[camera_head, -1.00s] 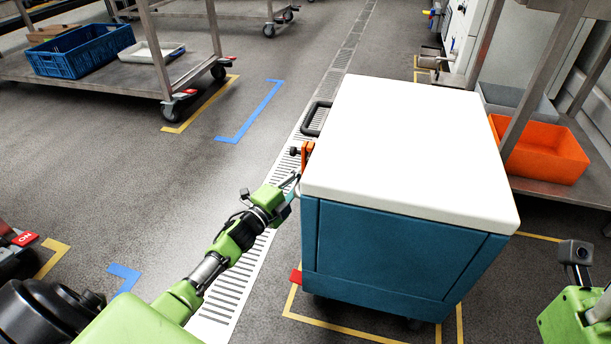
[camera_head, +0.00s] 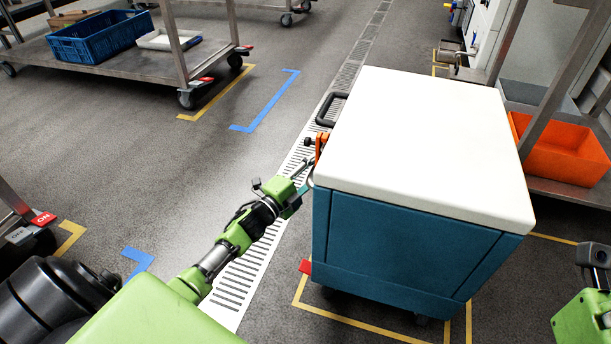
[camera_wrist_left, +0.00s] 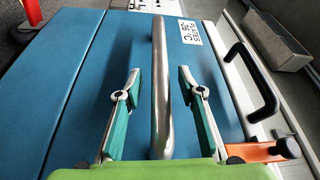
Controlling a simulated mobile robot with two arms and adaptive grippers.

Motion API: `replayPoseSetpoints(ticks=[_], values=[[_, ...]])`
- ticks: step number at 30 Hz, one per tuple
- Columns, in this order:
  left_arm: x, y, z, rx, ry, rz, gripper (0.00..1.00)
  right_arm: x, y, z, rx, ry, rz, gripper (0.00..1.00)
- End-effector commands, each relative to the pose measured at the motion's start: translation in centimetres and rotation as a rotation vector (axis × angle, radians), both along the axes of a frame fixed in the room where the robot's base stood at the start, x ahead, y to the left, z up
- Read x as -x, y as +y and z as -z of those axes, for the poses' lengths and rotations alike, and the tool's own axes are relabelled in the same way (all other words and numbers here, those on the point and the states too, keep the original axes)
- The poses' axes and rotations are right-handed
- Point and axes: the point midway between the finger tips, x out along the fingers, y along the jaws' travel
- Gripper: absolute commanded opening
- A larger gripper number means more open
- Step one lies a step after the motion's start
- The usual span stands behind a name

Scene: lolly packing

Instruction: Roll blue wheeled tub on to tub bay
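The blue wheeled tub (camera_head: 400,245) has a white lid (camera_head: 430,140) and stands right of centre in the head view, over yellow floor tape. My left gripper (camera_head: 303,178) is at its left side. In the left wrist view, the left gripper (camera_wrist_left: 160,112) is open, with its fingers on either side of the tub's upright metal bar handle (camera_wrist_left: 160,75). Gaps show between bar and fingers. Blue tape corners (camera_head: 265,108) and (camera_head: 137,262) mark floor left of the tub; whether they bound the tub bay is unlabelled. My right gripper's fingers are out of view.
A steel trolley (camera_head: 120,70) with a blue crate (camera_head: 97,38) stands at the upper left. A rack holding an orange bin (camera_head: 560,150) stands close on the tub's right. A floor drain grate (camera_head: 240,275) runs along the tub's left. Floor between the blue tape corners is clear.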

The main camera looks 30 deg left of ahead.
Motion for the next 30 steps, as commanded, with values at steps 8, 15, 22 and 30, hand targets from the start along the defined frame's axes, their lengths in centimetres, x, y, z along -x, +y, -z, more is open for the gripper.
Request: replayPoseSetpoints(ticks=[8,15,22,30], values=[[4.5,0.8,0.5,-0.001,0.004,0.001,0.36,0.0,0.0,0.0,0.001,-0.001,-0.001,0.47],[8.7,1.6,0.8,-0.001,0.004,0.001,0.36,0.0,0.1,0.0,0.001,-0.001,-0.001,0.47],[10.9,2.0,0.9,0.0,0.002,0.0,0.36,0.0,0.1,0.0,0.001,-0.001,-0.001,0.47],[11.3,2.1,0.9,0.0,0.001,0.0,0.36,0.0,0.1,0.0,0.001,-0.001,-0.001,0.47]])
